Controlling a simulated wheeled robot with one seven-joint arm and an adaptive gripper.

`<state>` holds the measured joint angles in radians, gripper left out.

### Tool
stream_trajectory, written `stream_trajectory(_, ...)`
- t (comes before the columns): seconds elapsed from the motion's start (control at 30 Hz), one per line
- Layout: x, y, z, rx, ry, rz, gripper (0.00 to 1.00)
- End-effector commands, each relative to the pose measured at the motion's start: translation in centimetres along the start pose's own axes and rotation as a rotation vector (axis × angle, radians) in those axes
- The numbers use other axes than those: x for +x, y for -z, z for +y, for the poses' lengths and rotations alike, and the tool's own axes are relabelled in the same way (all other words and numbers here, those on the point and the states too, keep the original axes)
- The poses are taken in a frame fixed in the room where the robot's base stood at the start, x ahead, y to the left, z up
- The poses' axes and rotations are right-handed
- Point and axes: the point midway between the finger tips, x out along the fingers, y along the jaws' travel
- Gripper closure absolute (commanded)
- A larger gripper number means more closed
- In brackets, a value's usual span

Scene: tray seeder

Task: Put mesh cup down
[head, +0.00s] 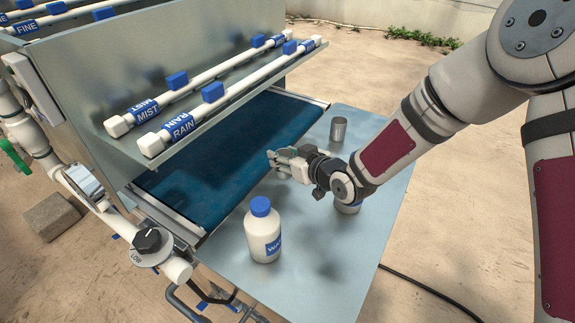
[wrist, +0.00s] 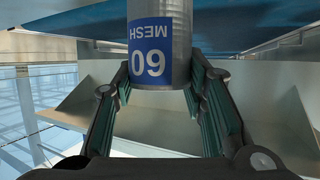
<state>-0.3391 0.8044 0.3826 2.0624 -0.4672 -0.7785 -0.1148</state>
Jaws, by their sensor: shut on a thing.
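A grey metal mesh cup (wrist: 160,15) with a blue label reading "MESH 60" sits between the fingers of my gripper (wrist: 163,88) in the wrist view. Its label appears upside down there, and the top of the picture cuts off part of the cup. In the head view my gripper (head: 279,160) appears near the right edge of the blue belt. I cannot clearly make out the held cup in the head view. The grey metal side table (head: 335,270) lies to the right of the belt.
A white bottle with a blue cap (head: 263,245) stands on the table's near left. One metal cup (head: 338,130) stands at the back; another (head: 347,208) is partly hidden under my arm. The seeder's pipes (head: 185,85) overhang the blue belt (head: 205,165).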

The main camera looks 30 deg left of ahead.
Motion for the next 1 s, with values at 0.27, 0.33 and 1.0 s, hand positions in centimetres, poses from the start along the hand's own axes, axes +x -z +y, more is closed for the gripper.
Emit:
stream_trajectory(0.27, 1.3, -3.1, -0.1, 0.001, 0.001, -0.001, 0.88)
stream_trajectory(0.33, 1.3, -3.2, 0.0, 0.000, 0.000, 0.000, 0.88)
stream_trajectory(1.0, 1.4, -3.4, 0.0, 0.000, 0.000, 0.000, 0.41)
